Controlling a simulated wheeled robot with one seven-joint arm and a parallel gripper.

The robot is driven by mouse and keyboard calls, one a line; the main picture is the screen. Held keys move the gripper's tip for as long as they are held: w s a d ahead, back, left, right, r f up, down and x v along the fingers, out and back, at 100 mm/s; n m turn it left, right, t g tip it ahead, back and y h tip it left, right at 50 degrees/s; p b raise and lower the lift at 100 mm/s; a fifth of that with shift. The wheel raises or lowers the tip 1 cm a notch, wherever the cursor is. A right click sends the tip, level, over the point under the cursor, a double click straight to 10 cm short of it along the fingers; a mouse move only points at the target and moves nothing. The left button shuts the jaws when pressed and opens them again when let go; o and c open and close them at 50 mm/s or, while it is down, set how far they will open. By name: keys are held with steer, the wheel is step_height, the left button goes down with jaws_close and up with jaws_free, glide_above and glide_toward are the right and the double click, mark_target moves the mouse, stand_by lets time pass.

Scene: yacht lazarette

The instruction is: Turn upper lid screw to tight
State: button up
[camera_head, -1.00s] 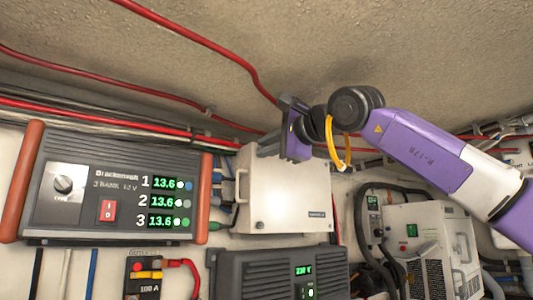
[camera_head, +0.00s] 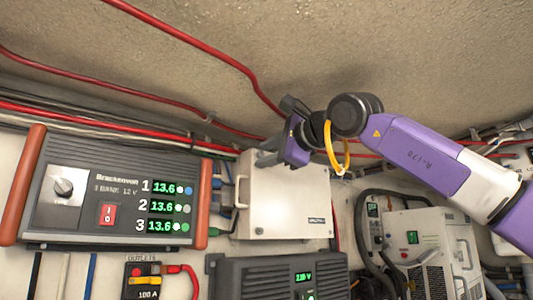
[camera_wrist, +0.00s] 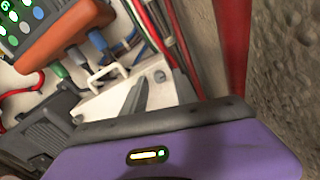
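The white lidded box (camera_head: 300,205) is mounted on the wall in the middle of the head view. A small round screw (camera_wrist: 160,76) shows at a corner of its lid in the wrist view, just beyond my fingertips. Another screw (camera_head: 259,231) sits at the lid's lower left corner. My gripper (camera_head: 262,160) is at the box's upper left corner and hides that corner in the head view. In the wrist view its two dark fingers (camera_wrist: 138,82) lie side by side and look shut, with nothing between them. Contact with the screw cannot be made out.
A charger with orange end caps (camera_head: 120,190) hangs to the left. Red cables (camera_head: 110,112) run above the box. A dark inverter (camera_head: 275,275) is below, and a white unit (camera_head: 430,245) with black hoses is at right. The ceiling is close above my arm.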

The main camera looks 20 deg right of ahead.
steer(key=shift+s, duration=0.15)
steer(key=b+v, duration=0.2)
steer(key=v, duration=0.5)
steer(key=shift+s+b, duration=0.25)
steer(key=shift+b, duration=0.15)
steer(key=shift+d, duration=0.1)
stand_by(0.3)
